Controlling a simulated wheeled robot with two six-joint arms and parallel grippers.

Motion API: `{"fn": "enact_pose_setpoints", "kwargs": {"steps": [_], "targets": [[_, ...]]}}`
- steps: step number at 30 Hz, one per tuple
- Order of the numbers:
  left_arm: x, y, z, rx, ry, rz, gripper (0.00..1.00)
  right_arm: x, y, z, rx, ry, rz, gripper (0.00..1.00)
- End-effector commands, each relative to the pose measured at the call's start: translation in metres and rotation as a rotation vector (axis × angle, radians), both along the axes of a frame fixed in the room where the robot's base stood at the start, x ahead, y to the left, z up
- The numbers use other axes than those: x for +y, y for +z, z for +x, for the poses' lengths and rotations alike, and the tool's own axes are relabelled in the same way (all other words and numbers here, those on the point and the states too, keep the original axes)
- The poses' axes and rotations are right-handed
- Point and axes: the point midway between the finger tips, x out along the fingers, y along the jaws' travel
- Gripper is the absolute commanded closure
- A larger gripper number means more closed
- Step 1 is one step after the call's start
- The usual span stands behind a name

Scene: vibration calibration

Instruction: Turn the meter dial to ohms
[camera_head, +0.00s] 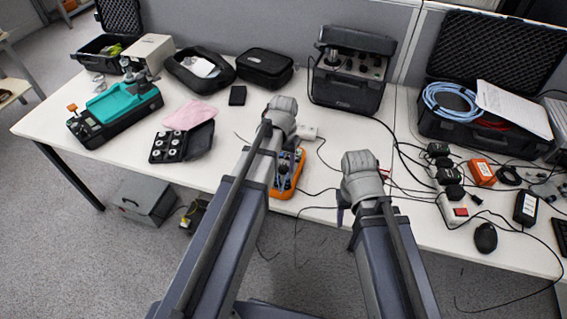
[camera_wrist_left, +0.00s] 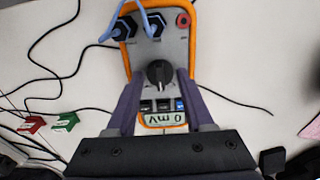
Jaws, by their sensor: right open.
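The orange-edged grey meter (camera_head: 298,168) lies on the table, partly hidden behind my left arm in the head view. In the left wrist view the meter (camera_wrist_left: 172,50) shows its black dial (camera_wrist_left: 159,73), blue plugs at the top and a display (camera_wrist_left: 164,119) reading 0 mV upside down. My left gripper (camera_wrist_left: 160,84) is open, with one finger on each side of the dial; I cannot tell whether they touch the meter. My right gripper (camera_head: 344,207) is at the table's front edge, right of the meter, mostly hidden by its wrist; no object shows in it.
Black cables run over the table around the meter. A power strip (camera_head: 452,208), an orange box (camera_head: 481,172) and a black mouse (camera_head: 485,237) lie at the right. A black weight case (camera_head: 168,147) and teal device (camera_head: 125,100) stand at the left.

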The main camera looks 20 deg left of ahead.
Motion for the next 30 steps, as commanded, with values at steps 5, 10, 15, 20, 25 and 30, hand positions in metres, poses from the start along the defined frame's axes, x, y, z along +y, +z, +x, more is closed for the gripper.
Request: {"fn": "enact_pose_setpoints", "kwargs": {"steps": [5, 10, 15, 20, 25, 30], "targets": [[0.000, 0.000, 0.000, 0.000, 0.000, 0.000, 0.26, 0.000, 0.000, 0.000, 0.000, 0.000, 0.000, 0.44], [0.000, 0.000, 0.000, 0.000, 0.000, 0.000, 0.26, 0.000, 0.000, 0.000, 0.000, 0.000, 0.000, 0.44], [0.000, 0.002, 0.000, 0.000, 0.000, 0.000, 0.26, 0.000, 0.002, 0.000, 0.000, 0.000, 0.000, 0.44], [0.000, 0.012, 0.000, 0.000, 0.000, 0.000, 0.26, 0.000, 0.012, 0.000, 0.000, 0.000, 0.000, 0.44], [0.000, 0.031, 0.000, 0.000, 0.000, 0.000, 0.26, 0.000, 0.031, 0.000, 0.000, 0.000, 0.000, 0.44], [0.000, 0.055, 0.000, 0.000, 0.000, 0.000, 0.26, 0.000, 0.055, 0.000, 0.000, 0.000, 0.000, 0.44]]}}
